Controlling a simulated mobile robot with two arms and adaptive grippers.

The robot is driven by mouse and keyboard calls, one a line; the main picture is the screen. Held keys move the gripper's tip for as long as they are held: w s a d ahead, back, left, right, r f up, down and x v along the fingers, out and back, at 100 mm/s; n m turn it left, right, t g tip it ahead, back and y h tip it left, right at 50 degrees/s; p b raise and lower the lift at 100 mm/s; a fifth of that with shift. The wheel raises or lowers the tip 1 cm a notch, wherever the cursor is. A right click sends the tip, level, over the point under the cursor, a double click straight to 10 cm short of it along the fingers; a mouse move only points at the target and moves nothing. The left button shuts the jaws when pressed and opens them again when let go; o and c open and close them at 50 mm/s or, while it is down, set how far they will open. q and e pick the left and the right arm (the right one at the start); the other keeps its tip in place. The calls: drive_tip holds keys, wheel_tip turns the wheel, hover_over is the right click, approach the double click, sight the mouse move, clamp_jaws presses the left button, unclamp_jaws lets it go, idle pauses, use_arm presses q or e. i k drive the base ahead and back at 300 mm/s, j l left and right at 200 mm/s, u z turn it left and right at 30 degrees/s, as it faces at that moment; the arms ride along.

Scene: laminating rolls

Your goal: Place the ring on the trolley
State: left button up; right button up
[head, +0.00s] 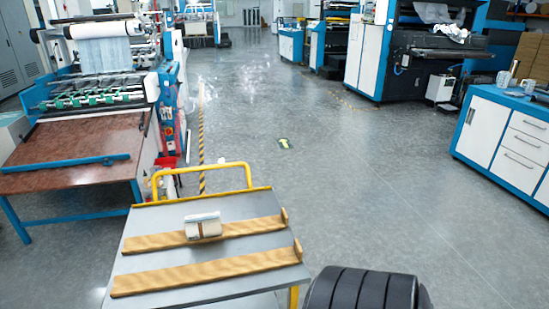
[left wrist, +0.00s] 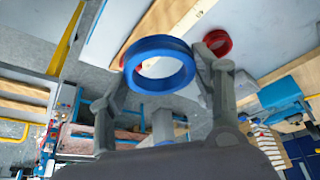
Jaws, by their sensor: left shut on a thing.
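In the left wrist view my left gripper (left wrist: 162,66) is shut on a blue ring (left wrist: 160,84), with the fingers on either side of it. The ring's opening faces the camera. The trolley (head: 151,218) stands at the bottom of the head view, with a grey top, a yellow handle and two wooden rails. A small white and brown roll-like piece (head: 203,226) sits on the far rail. In the left wrist view a pale surface with wooden strips (left wrist: 236,28) shows behind the ring. A red ring (left wrist: 217,42) is beside the right-hand finger. My right gripper is not in view.
A machine with a brown table (head: 80,150) stands to the left of the trolley. A blue and white cabinet (head: 505,140) is at the right. Open grey floor (head: 330,190) lies between them. A yellow-black strip (head: 202,140) runs along the floor.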

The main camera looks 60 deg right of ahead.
sight(205, 210)
drive_tip(key=z, duration=2.05)
drive_tip(key=i+j+z, duration=0.5)
drive_tip(key=i+j, duration=0.4)
drive_tip(key=j, duration=0.1)
